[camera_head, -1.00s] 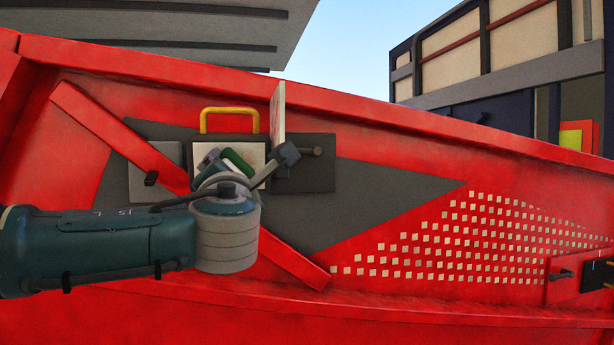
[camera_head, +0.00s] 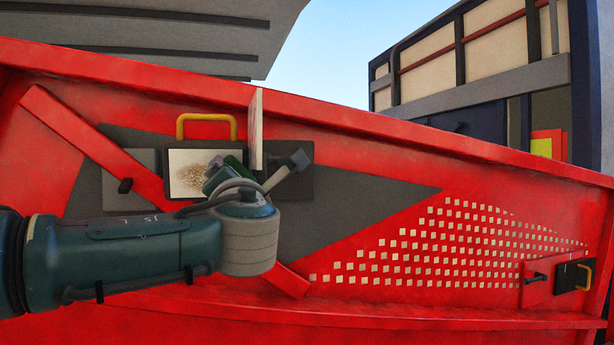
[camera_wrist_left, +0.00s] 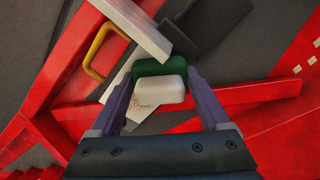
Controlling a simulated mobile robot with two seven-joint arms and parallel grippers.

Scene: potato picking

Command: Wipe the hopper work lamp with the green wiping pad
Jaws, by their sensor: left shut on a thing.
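The hopper work lamp (camera_head: 185,185) is a pale square face with a yellow handle on top, set on the red hopper wall. A brown speckled dirt patch marks its face. A thin pale flap (camera_head: 256,125) stands out at its right side. My left gripper (camera_wrist_left: 160,103) is shut on the green wiping pad (camera_wrist_left: 160,68), which has a whitish block at its near side. In the head view the pad (camera_head: 222,178) is at the lamp's lower right; whether it touches the face cannot be told. Part of the face is hidden behind the pad and gripper. My right gripper is not in view.
A red diagonal bar (camera_head: 80,130) crosses the wall beside the lamp. A dark plate (camera_head: 297,183) lies right of the flap. A small dark box with a yellow handle (camera_head: 575,278) sits far right, past a perforated area. A red ledge runs below.

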